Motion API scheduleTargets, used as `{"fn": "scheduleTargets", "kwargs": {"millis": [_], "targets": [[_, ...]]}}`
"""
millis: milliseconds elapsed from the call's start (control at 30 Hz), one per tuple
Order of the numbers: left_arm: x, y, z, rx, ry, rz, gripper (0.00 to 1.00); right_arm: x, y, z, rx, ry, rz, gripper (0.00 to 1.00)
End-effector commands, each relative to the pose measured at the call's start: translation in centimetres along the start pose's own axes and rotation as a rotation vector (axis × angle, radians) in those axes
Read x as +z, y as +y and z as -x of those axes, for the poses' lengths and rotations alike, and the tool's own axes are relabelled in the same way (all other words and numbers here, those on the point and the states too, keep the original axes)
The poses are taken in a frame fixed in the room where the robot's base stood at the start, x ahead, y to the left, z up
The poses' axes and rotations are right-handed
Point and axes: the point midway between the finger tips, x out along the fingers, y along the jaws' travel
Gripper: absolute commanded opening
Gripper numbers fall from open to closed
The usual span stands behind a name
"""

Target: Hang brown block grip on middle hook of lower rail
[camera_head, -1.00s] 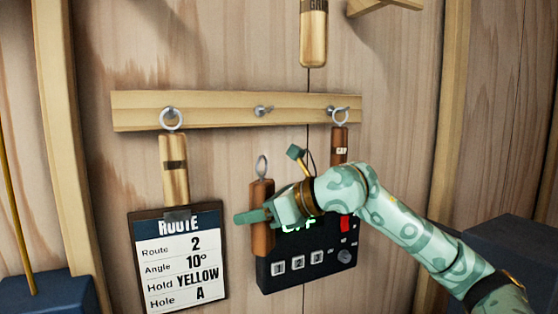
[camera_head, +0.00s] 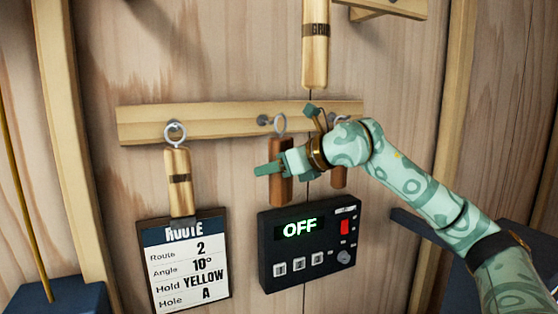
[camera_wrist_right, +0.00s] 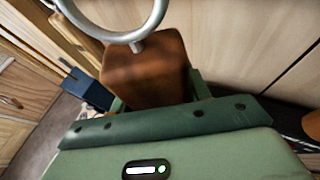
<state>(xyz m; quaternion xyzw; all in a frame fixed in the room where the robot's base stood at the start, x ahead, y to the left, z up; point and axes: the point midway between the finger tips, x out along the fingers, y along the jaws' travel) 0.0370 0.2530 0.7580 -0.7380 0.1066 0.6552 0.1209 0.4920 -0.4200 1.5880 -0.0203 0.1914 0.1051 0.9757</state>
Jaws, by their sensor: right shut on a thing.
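The brown block grip (camera_head: 281,192) hangs upright in my right gripper (camera_head: 282,168), which is shut on its middle. Its metal ring (camera_head: 280,125) is up at the lower rail (camera_head: 215,121), just right of the middle hook (camera_head: 264,120). The ring looks beside the hook tip, not around it; the depth gap is hard to tell. In the right wrist view, the block (camera_wrist_right: 147,72) sits between the fingers with its large ring (camera_wrist_right: 112,36) above; no hook shows there. My left gripper is out of view.
A light wooden grip (camera_head: 178,168) hangs on the left hook. Another brown grip (camera_head: 340,178) hangs at the right, partly behind my arm. Below are a route board (camera_head: 184,262) and a black control box (camera_head: 310,245) reading OFF. A wooden grip (camera_head: 315,65) hangs above the rail.

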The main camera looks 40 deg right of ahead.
Motion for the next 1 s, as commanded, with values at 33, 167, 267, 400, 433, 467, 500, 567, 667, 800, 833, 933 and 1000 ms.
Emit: {"fn": "scheduleTargets", "kwargs": {"millis": [33,167,267,400,433,467,500,567,667,800,833,933,1000], "targets": [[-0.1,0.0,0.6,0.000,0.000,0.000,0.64,0.3,-0.2,-0.2,0.001,0.000,-0.001,0.21],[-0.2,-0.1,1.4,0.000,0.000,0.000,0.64,0.6,-0.6,-0.9,0.001,-0.002,-0.002,0.21],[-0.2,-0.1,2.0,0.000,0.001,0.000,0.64,0.8,-1.0,-1.6,0.001,-0.001,-0.001,0.21],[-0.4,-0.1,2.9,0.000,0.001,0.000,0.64,1.0,-1.5,-2.4,0.001,-0.001,-0.001,0.21],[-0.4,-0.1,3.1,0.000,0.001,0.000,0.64,1.1,-1.6,-2.6,0.001,-0.002,-0.001,0.21],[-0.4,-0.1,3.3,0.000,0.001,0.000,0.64,1.2,-1.7,-2.8,0.001,-0.002,-0.001,0.21],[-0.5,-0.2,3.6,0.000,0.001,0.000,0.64,1.3,-1.9,-3.0,0.001,-0.002,-0.002,0.21],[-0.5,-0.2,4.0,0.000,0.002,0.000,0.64,1.4,-2.0,-3.3,0.002,-0.002,-0.002,0.21],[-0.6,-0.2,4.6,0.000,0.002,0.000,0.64,1.5,-2.4,-3.9,0.000,-0.001,0.000,0.21],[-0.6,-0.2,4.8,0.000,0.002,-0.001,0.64,1.2,-2.8,-4.8,0.000,-0.001,0.000,0.21],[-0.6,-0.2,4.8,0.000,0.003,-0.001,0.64,1.2,-2.9,-4.9,0.000,-0.001,0.000,0.21],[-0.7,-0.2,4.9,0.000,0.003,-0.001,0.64,1.1,-3.0,-5.3,0.000,-0.001,0.001,0.21],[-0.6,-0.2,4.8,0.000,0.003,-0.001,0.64,0.9,-3.1,-5.5,0.000,-0.001,0.001,0.21]]}}
